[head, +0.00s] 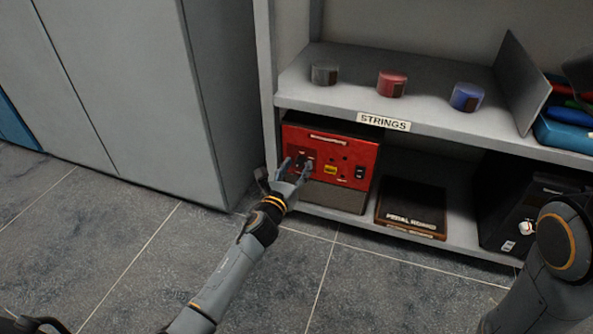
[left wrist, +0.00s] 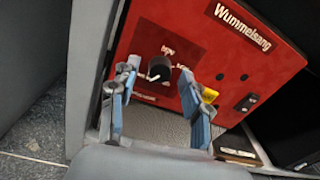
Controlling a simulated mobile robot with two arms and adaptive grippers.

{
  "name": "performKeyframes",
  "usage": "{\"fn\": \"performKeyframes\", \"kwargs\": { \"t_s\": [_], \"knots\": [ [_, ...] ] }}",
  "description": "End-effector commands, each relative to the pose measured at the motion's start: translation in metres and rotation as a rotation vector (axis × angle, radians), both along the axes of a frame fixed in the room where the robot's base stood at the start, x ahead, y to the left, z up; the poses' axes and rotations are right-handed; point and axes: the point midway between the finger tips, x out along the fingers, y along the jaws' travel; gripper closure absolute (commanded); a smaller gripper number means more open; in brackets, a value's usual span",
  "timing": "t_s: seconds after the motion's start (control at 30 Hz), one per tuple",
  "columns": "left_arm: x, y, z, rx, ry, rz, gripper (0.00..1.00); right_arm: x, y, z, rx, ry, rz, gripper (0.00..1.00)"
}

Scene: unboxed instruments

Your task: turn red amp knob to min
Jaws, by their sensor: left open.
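The red amp (head: 345,157) stands on the lower shelf at the left, with its red face toward me. It also fills much of the left wrist view (left wrist: 215,60), where its label reads "Wummelsang". The black knob (left wrist: 160,68) with a white pointer shows between my left fingers, its pointer toward the lower left. Small markings surround it, too blurred to read fully. My left gripper (head: 294,169) is open in front of the amp's left part. In the left wrist view its fingers (left wrist: 162,95) stand on both sides of the knob; I cannot tell whether they touch it.
A dark pedal board (head: 411,204) and a black amp (head: 520,205) stand right of the red amp. Grey, red and blue tins line the upper shelf (head: 430,112). A grey cabinet (head: 150,100) stands to the left. The tiled floor in front is clear.

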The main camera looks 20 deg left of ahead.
Motion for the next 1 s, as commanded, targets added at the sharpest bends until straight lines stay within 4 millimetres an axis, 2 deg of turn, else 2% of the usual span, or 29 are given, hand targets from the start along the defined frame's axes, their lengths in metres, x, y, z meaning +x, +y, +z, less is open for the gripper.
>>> {"fn": "performKeyframes", "kwargs": {
  "t_s": [0.3,0.53,1.0],
  "knots": [
    [0.0029,0.0000,0.0005,0.000,0.000,0.000,0.52,-0.0014,0.0001,0.0006,0.000,-0.003,0.000,0.60],
    [0.0027,0.0000,0.0004,0.000,0.000,0.000,0.99,-0.0014,0.0002,0.0005,-0.001,-0.003,0.000,0.60],
    [0.0025,0.0002,0.0003,-0.084,0.002,0.001,1.00,-0.0013,0.0002,0.0005,0.000,-0.003,0.000,0.60]
  ]
}}
